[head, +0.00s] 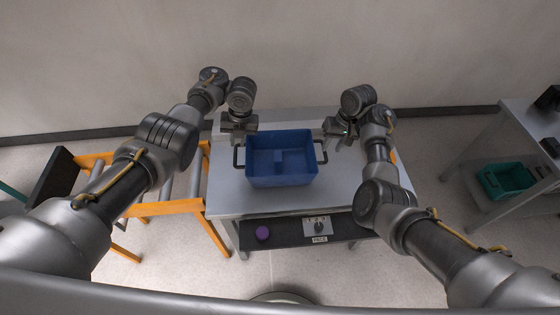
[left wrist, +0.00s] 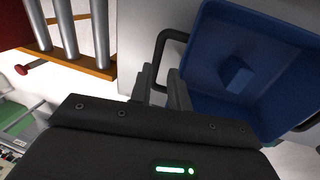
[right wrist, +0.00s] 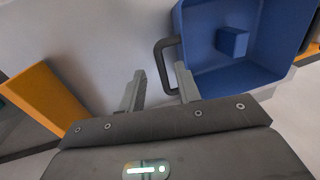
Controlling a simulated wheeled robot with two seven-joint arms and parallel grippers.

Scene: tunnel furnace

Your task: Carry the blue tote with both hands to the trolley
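The blue tote (head: 281,181) stands upright on the grey table (head: 345,190), with a small blue block (head: 284,161) inside. It has a dark handle on its left side (head: 238,156) and one on its right (head: 322,153). My left gripper (head: 238,136) is open above the left handle; in the left wrist view its fingertips (left wrist: 162,75) point at the handle bar (left wrist: 160,52). My right gripper (head: 337,138) is open near the right handle; its fingertips (right wrist: 160,78) lie on either side of the handle bar (right wrist: 160,60) in the right wrist view. I cannot make out a trolley.
An orange-framed roller conveyor (head: 168,207) stands left of the table. A purple object (head: 262,233) and a labelled box with a knob (head: 317,227) are under the table's front edge. A side bench (head: 530,122) at right has a green bin (head: 505,180) below. Floor between them is clear.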

